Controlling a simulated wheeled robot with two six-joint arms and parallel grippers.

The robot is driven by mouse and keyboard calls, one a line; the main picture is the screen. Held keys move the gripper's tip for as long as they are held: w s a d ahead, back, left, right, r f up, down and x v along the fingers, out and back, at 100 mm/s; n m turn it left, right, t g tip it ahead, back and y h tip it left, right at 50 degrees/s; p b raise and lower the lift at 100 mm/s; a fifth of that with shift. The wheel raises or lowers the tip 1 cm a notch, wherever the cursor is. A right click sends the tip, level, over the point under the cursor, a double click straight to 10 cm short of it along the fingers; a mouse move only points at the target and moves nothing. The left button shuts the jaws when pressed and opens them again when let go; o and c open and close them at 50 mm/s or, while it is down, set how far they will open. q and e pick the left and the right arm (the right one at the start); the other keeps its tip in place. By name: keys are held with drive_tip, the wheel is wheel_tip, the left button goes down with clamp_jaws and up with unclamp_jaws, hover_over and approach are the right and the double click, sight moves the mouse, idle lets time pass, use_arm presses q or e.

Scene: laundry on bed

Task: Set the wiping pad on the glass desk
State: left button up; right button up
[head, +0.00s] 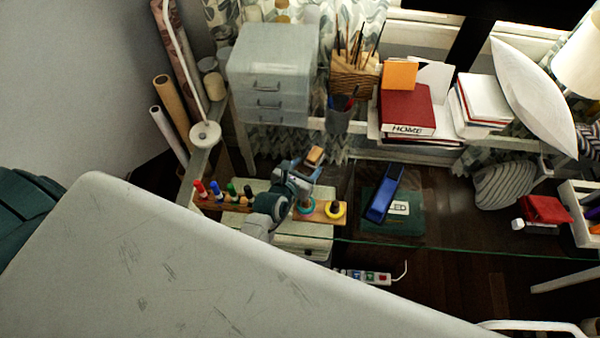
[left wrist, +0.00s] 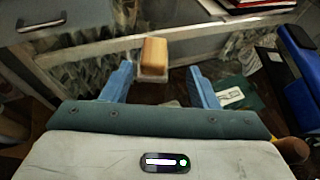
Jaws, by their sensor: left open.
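The wiping pad (head: 315,156) is a small block with a tan top and a pale underside. In the left wrist view the pad (left wrist: 153,58) sits between and just beyond my left fingertips, with gaps at both sides. My left gripper (head: 303,168) is open, and its blue fingers (left wrist: 160,82) show on both sides of that view. The glass desk (head: 455,232) is see-through and dark, with a thin green front edge. I cannot tell whether the pad touches the glass. My right gripper is not in view.
A wooden strip with several markers (head: 232,190) and tape rolls is near my left arm. A drawer unit (head: 272,75), a pen cup (head: 339,118) and a red book (head: 405,108) stand behind.

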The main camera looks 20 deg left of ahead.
use_arm(q)
drive_tip(key=shift+v, duration=1.95)
